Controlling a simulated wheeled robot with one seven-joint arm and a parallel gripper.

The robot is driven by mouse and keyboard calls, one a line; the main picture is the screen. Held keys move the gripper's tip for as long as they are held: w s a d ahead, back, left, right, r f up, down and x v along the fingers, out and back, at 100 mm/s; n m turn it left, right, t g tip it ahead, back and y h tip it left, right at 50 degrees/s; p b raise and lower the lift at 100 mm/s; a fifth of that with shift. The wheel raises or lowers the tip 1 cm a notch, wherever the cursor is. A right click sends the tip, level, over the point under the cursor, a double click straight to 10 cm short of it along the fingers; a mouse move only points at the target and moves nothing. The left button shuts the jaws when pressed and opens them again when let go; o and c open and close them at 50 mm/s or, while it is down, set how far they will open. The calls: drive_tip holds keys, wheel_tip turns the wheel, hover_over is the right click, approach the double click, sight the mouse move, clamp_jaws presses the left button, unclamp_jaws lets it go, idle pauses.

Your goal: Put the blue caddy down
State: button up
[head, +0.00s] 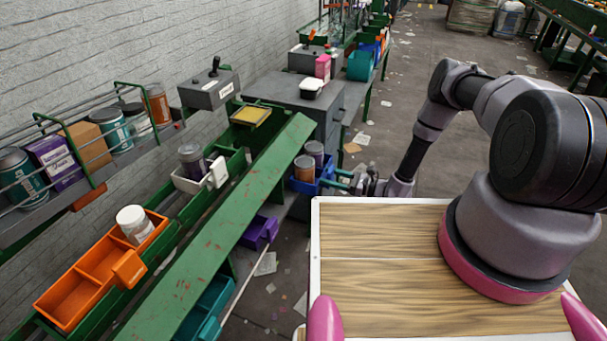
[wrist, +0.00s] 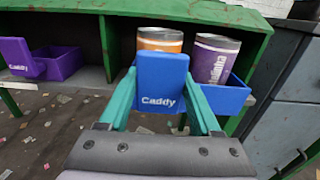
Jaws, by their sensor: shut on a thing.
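The blue caddy (head: 303,186) is at the lower level beside the green sorting belt, in the middle of the head view. It is upright and holds two jars, one with an orange-brown label (wrist: 160,40) and one purple (wrist: 212,58). My gripper (head: 338,180) reaches it from the right. In the wrist view, the teal fingers are shut on the caddy's upright blue handle (wrist: 162,82), one on each side. The caddy is at the opening of the green lower shelf (wrist: 85,25). Its underside is hidden, so I cannot tell whether it touches the shelf.
A purple caddy (head: 259,232) and a teal caddy (head: 211,306) are along the same lower level. An orange caddy (head: 75,300) and a white caddy (head: 190,180) are on the upper level. A grey cabinet (head: 325,105) stands just beyond the blue caddy.

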drive_tip(key=x, duration=0.9)
drive_tip(key=shift+a, duration=0.15)
drive_tip(key=shift+a+f, duration=0.15)
drive_tip(key=shift+f, duration=0.1)
drive_tip(key=shift+w+f, duration=0.1)
drive_tip(key=shift+f, duration=0.45)
clamp_jaws()
drive_tip(key=shift+f, duration=0.1)
drive_tip(key=o, duration=1.5)
unclamp_jaws()
drive_tip(key=v, duration=1.2)
